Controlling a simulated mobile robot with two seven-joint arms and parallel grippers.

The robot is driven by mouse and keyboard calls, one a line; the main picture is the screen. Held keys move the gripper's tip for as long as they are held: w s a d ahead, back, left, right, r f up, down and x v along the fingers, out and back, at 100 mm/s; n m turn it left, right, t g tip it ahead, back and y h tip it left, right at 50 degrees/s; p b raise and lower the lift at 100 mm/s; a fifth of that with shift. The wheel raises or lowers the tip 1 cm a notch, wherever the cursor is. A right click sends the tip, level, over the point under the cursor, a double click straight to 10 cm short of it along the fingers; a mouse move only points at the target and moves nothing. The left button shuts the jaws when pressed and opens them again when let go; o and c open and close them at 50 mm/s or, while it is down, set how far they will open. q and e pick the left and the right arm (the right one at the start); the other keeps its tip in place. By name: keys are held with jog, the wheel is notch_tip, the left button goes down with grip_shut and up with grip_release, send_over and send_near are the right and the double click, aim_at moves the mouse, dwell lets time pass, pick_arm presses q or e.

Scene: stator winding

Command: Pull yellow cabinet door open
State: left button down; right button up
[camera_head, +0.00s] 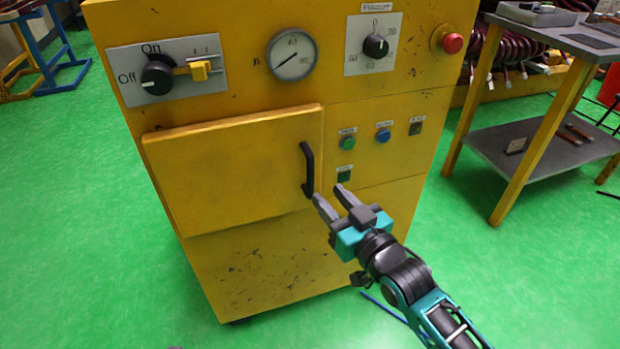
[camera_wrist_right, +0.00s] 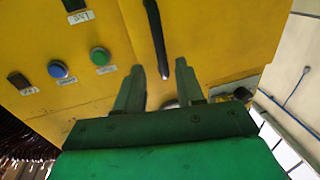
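The yellow cabinet (camera_head: 270,275) stands in the middle of the head view. Its door (camera_head: 235,168) is a yellow panel on the left of the front, and looks closed or nearly so. A black vertical handle (camera_head: 308,168) sits at the door's right edge. My right gripper (camera_head: 329,193) is open just below and right of the handle, fingers pointing toward it. In the right wrist view the handle (camera_wrist_right: 156,40) rises above and between the open fingers (camera_wrist_right: 160,78); I cannot tell whether they touch it. My left gripper is not in view.
Buttons (camera_head: 383,135) sit right of the door. Above are a gauge (camera_head: 292,54), a rotary knob (camera_head: 376,46), an On/Off switch (camera_head: 157,75) and a red emergency button (camera_head: 452,43). A grey-topped table (camera_head: 550,150) stands at right. Green floor (camera_head: 90,200) is clear at left.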

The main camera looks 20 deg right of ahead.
aim_at(312, 178)
jog(key=b+x, duration=0.1)
jog(key=x, duration=0.7)
jog(key=shift+w+a+b, duration=0.1)
jog(key=shift+b, duration=0.3)
jog(key=shift+c, duration=0.2)
grip_shut()
